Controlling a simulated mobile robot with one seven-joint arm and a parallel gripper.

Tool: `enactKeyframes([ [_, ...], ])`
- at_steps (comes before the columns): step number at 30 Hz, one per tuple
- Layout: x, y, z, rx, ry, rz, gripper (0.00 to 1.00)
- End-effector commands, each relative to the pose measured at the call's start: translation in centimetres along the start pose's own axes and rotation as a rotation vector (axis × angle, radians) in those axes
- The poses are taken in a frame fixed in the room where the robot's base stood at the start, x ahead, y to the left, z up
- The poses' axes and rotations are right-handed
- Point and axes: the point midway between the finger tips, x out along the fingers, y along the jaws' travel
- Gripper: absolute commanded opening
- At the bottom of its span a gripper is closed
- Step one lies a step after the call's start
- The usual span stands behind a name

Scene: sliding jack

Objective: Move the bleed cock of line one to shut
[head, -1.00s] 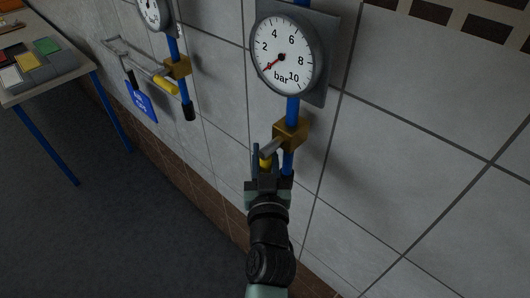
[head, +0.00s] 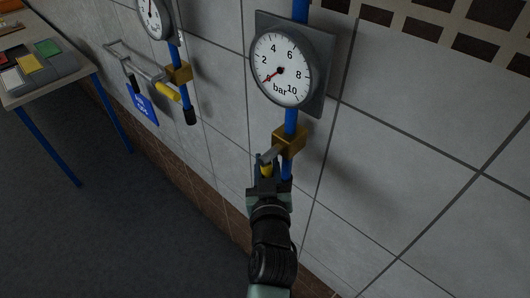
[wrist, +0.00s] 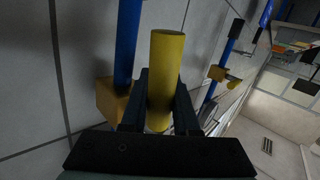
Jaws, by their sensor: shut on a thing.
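The bleed cock on the nearer blue pipe has a brass body (head: 290,141) below a round gauge (head: 282,70). A grey lever runs from the body toward the lower left of the picture and ends in a yellow handle (head: 266,169). My gripper (head: 267,174) is shut on this handle, below and left of the body. In the wrist view the yellow handle (wrist: 166,70) stands between the two dark fingers (wrist: 160,102), with the brass body (wrist: 112,98) and pipe to its left. No line number is readable.
A second pipe with a gauge (head: 153,16), brass cock body (head: 178,73) and yellow handle (head: 166,91) is at the left on the same tiled wall. A table (head: 50,83) stands far left. Wall to the right is clear.

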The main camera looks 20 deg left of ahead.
Motion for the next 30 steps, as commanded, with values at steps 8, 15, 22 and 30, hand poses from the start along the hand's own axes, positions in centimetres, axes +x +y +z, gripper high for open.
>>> enactKeyframes([
  [8, -0.32, 0.30, 0.10, -0.070, -0.073, 0.000, 0.00],
  [15, -0.31, 0.29, 0.18, -0.070, -0.071, 0.000, 0.00],
  [22, -0.31, 0.33, 0.18, -0.070, -0.071, 0.001, 0.59],
  [30, -0.26, 0.39, 0.28, -0.063, -0.063, 0.003, 0.59],
])
